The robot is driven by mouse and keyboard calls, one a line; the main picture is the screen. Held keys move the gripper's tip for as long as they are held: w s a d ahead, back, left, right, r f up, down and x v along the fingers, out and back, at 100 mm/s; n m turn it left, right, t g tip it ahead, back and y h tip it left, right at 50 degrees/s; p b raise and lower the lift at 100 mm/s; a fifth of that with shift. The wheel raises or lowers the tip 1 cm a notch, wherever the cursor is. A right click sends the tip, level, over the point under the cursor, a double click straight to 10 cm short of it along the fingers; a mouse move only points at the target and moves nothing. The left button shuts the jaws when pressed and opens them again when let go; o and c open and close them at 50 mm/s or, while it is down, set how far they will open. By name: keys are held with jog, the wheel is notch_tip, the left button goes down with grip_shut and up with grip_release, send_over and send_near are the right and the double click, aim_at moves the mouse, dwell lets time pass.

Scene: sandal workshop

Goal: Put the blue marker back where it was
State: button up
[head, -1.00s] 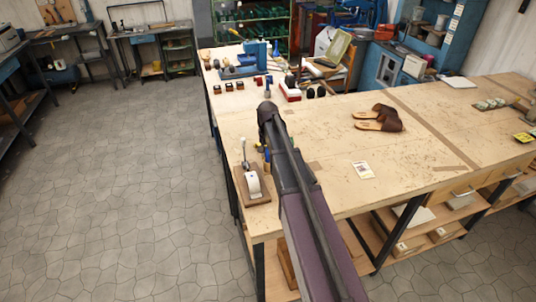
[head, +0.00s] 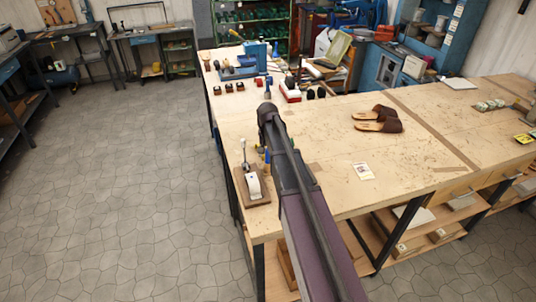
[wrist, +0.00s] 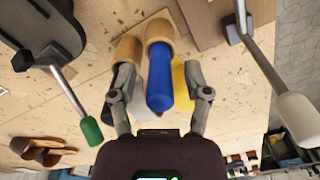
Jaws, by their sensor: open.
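In the wrist view the blue marker (wrist: 160,78) is between the two fingers of my gripper (wrist: 159,72). Its far end meets a tan wooden cup (wrist: 159,28); how deep it sits is hidden. The fingers stand apart on either side of the marker, with a visible gap on the right. A second wooden cup (wrist: 127,50) is beside it with a pale item, and a yellow item (wrist: 180,82) shows behind the marker. In the head view a small blue piece, likely the marker (head: 267,157), shows left of my arm, which hides my fingers.
A wooden-based device with a white part (head: 254,185) and a lever stands at the table's left edge. In the wrist view a green-tipped lever (wrist: 91,131) and a pale-knobbed lever (wrist: 299,118) flank my gripper.

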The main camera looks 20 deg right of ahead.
jog(key=shift+r+p, duration=5.8)
jog(key=shift+r, duration=0.15)
jog(key=s+a+n, duration=0.2)
jog(key=s+a, duration=0.2)
jog(key=s, duration=0.7)
jog(key=s+a+n, duration=0.3)
jog(key=s+a, duration=0.1)
jog(key=s, duration=0.8)
jog(key=shift+s, duration=0.25)
